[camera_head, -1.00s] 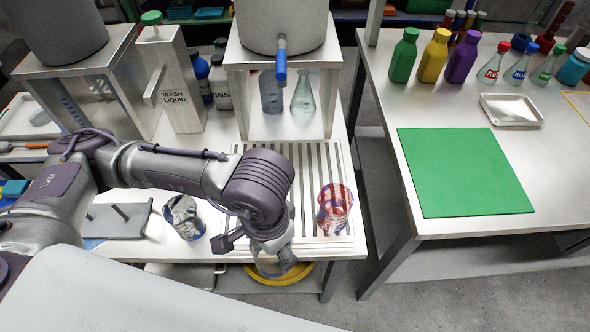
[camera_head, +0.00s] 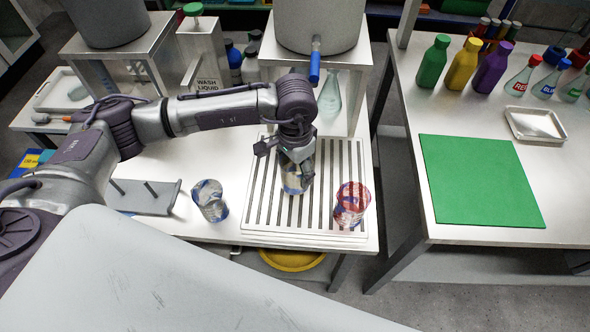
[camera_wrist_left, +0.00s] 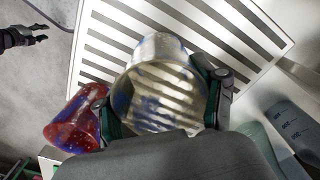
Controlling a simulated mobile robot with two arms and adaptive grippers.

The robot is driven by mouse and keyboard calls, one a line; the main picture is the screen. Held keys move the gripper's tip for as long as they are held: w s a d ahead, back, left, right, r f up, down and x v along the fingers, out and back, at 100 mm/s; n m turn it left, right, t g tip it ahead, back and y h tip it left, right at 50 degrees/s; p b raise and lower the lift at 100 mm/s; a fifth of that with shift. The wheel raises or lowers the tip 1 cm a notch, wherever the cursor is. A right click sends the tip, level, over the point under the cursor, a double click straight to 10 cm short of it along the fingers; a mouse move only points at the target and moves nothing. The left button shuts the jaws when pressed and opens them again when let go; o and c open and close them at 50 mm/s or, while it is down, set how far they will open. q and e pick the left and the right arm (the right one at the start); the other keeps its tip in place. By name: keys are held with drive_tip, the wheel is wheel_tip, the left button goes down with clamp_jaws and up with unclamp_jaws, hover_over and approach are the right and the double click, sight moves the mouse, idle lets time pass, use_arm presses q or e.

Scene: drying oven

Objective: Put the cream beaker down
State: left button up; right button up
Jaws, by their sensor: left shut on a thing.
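The cream beaker (camera_wrist_left: 160,85), see-through with cream and blue patches, is between the fingers of my left gripper (camera_wrist_left: 160,112) in the left wrist view. In the head view my left gripper (camera_head: 296,162) is shut on it, and the beaker (camera_head: 292,182) is upright over the slatted drying rack (camera_head: 262,215), left of a red-patterned beaker (camera_head: 352,204). I cannot tell if its base touches the slats. A dark gripper, seemingly my right one (camera_wrist_left: 42,33), shows small at the upper left of the wrist view.
A blue-and-white patterned beaker (camera_head: 210,200) stands on the table left of the rack. A pegged grey stand (camera_head: 146,197) is farther left. A metal stand with a tank and blue tap (camera_head: 315,66) rises behind the rack. Slats between the held and red beakers are bare.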

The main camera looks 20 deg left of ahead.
use_arm(q)
drive_tip(key=shift+f, duration=1)
drive_tip(key=shift+f, duration=0.2)
drive_tip(key=o, duration=1)
drive_tip(key=shift+r, duration=0.1)
